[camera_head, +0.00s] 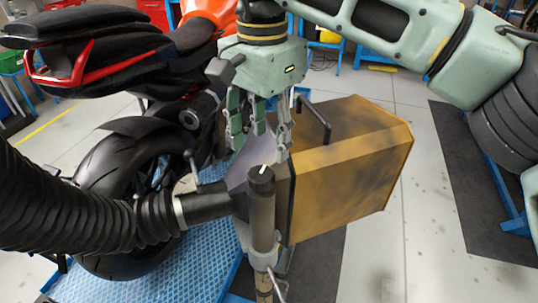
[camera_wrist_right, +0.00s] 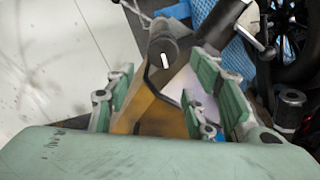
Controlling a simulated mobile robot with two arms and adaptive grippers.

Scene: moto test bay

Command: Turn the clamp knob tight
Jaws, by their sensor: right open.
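A dark, round knob (camera_head: 260,181) with a white mark on its end tops an upright post in the head view. In the right wrist view this knob (camera_wrist_right: 163,50) appears just beyond the gap between my fingertips. My right gripper (camera_head: 262,138) points downward, open and empty, behind and above the knob in the head view. Its fingers (camera_wrist_right: 160,85) stand apart on both sides in the wrist view, and no contact with the knob shows. I cannot tell how tight the knob is. My left gripper is not in view.
A yellow-brown box (camera_head: 355,165) with a dark handle (camera_head: 315,118) sits beside the post. A thick black hose (camera_head: 80,215) reaches it from the left, with a small T-handle (camera_head: 190,163) near its end. A motorcycle (camera_head: 130,150) stands behind on a blue platform (camera_head: 150,280).

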